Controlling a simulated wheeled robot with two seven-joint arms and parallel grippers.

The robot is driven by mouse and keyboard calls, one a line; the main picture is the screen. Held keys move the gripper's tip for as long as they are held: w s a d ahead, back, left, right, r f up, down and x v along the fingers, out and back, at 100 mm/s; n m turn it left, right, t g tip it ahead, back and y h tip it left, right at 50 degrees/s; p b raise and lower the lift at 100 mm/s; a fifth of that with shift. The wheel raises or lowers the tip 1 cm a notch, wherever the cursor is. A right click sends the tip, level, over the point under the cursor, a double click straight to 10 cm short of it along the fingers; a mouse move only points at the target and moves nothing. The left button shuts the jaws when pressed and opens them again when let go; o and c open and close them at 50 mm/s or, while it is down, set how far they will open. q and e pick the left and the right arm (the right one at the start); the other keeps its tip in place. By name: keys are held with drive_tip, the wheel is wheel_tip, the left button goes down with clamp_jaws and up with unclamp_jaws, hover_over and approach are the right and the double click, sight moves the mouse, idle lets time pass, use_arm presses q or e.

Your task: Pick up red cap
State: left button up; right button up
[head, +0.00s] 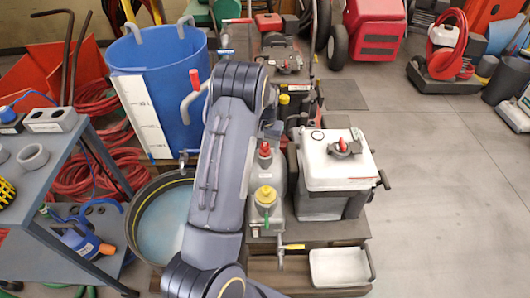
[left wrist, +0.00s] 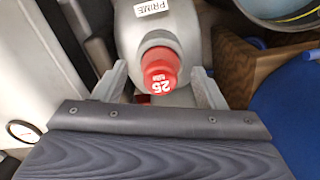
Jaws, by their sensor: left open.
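The red cap (left wrist: 160,68) shows in the left wrist view, with a white "25" on its top. It sits on a grey housing (left wrist: 172,25) with a "PRIME" label. My left gripper (left wrist: 159,74) is open, with one finger on each side of the cap and visible space beside it. I cannot tell how far the fingertips are above or below the cap. In the head view, a small red cap (head: 265,149) stands on the grey unit, just below my left wrist; the fingers are mostly hidden there. My right gripper is not in view.
A yellow cap (head: 265,195) sits on the same grey unit, close in front. A white-lidded box (head: 335,165) stands to the right, a blue tub (head: 165,70) to the left. A round basin (head: 160,225) is at lower left. The floor at right (head: 440,200) is clear.

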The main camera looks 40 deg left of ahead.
use_arm(q)
drive_tip(key=shift+f, duration=0.35)
drive_tip(key=c, duration=1.1)
drive_tip(key=shift+r, duration=0.15)
